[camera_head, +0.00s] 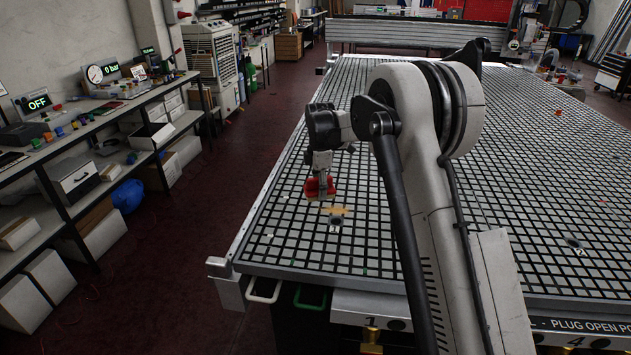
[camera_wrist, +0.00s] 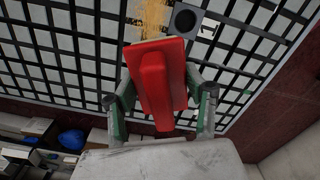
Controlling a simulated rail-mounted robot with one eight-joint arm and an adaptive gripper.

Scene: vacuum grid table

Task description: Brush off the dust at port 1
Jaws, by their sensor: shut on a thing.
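My gripper (camera_head: 318,178) is over the near left part of the grid table (camera_head: 262,256). In the wrist view my gripper (camera_wrist: 162,98) is shut on a red brush (camera_wrist: 158,72), one finger on each side. The red brush also shows in the head view (camera_head: 312,188). Port 1 (camera_wrist: 185,20) is a dark round hole in a grey square, beside a label "1". It also shows in the head view (camera_head: 335,222). Tan dust (camera_wrist: 152,16) lies beside the port; in the head view the dust (camera_head: 337,211) lies just beyond it. The brush is close to the dust; I cannot tell whether its bristles touch the table.
A second port (camera_head: 574,243) is at the right of the table. A red item (camera_head: 559,112) lies farther back on it. Shelves with boxes and gauges (camera_head: 95,120) stand along the left wall, across a floor aisle (camera_head: 190,210). The table around the dust is clear.

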